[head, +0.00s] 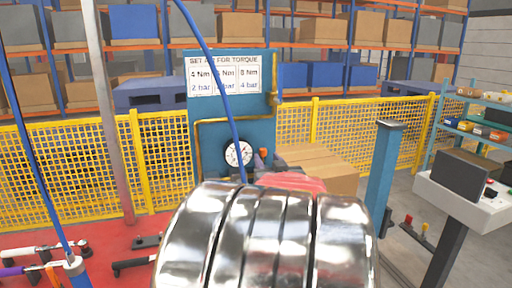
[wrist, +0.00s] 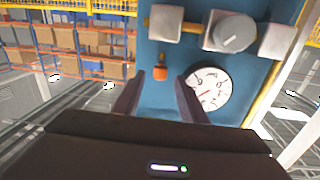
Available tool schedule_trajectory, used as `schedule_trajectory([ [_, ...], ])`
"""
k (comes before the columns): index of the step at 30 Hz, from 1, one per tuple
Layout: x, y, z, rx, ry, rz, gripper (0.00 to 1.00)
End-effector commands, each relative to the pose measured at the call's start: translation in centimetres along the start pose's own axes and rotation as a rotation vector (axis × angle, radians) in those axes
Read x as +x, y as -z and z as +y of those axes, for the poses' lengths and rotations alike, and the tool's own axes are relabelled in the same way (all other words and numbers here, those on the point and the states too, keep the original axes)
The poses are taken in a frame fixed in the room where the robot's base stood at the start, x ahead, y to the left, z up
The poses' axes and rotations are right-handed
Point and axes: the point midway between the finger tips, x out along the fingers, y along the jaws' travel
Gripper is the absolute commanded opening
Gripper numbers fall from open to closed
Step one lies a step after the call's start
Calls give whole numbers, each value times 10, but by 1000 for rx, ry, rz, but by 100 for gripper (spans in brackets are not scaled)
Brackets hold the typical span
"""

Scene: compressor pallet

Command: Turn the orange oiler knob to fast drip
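The orange oiler knob (wrist: 160,73) is small and sits on the blue panel (wrist: 165,100) below a grey block in the wrist view. In the head view the orange knob (head: 263,152) shows just right of the white gauge (head: 239,153). My gripper (wrist: 159,78) is open, with its two dark fingers apart. In the wrist view the knob appears in the gap between the fingertips. I cannot tell whether the fingers touch it or how deep they reach. In the head view my shiny arm hides the lower panel and most of the gripper.
The dial (wrist: 208,88) lies close to the right finger in the wrist view. Grey blocks and a round grey part (wrist: 233,32) line the panel. A blue post (head: 383,175) and a cardboard box (head: 312,168) stand right of the panel. A yellow fence (head: 75,165) runs behind.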

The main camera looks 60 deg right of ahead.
Motion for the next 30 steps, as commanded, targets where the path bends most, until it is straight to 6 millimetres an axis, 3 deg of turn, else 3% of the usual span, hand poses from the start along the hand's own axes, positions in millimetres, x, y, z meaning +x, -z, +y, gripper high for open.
schedule_trajectory([
  [22, -103, 1, 1, -2, -3, 2, 38],
  [30, -100, 27, -24, 20, 108, 68, 38],
])
